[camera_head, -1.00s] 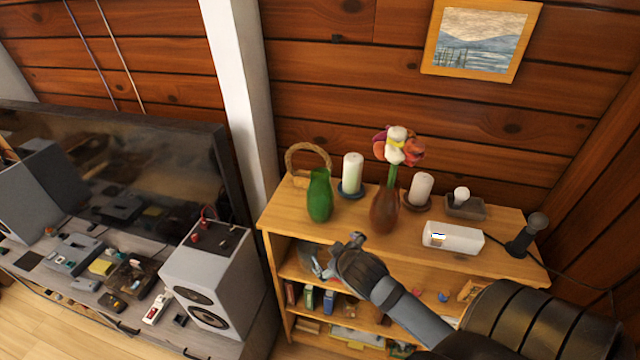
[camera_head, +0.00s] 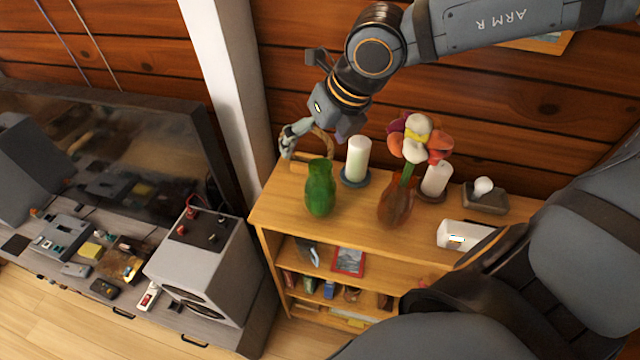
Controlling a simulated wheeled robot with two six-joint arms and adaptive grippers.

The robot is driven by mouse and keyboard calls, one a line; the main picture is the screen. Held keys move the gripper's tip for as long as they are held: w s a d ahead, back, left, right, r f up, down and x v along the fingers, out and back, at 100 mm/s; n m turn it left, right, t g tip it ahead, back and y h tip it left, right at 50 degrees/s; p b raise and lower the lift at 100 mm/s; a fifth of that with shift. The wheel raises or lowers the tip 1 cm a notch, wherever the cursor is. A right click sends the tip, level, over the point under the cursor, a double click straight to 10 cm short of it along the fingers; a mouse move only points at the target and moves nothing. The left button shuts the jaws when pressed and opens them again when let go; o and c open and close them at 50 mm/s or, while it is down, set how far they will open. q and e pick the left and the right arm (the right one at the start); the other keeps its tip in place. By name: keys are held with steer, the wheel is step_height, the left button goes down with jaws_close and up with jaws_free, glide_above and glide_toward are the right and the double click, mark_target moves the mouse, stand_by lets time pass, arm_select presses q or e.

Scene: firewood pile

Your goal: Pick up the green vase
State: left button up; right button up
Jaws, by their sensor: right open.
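The green vase (camera_head: 320,188) stands upright on the left part of the wooden shelf top (camera_head: 275,210). It has a rounded body and a narrower neck. My right gripper (camera_head: 312,143) is open and empty, just above and slightly left of the vase's mouth in the picture, in front of the wicker basket's handle. Its fingers point down, and I see no contact with the vase. My left gripper is not in view.
A white candle (camera_head: 357,159) stands right of the vase, with a wicker basket (camera_head: 298,160) behind it. A brown vase with flowers (camera_head: 397,203), another candle (camera_head: 437,179) and a white box (camera_head: 463,235) are farther right. A speaker (camera_head: 205,262) stands left.

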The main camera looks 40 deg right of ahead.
steer(key=d+f+h+b, duration=0.2)
steer(key=d+b, duration=0.1)
steer(key=d, duration=0.1)
steer(key=b, duration=0.6)
glide_above(320, 190)
steer(key=s+d, duration=0.1)
steer(key=d, duration=0.1)
step_height(320, 190, down, 6)
steer(key=shift+s+r, duration=0.1)
steer(key=shift+r, duration=0.05)
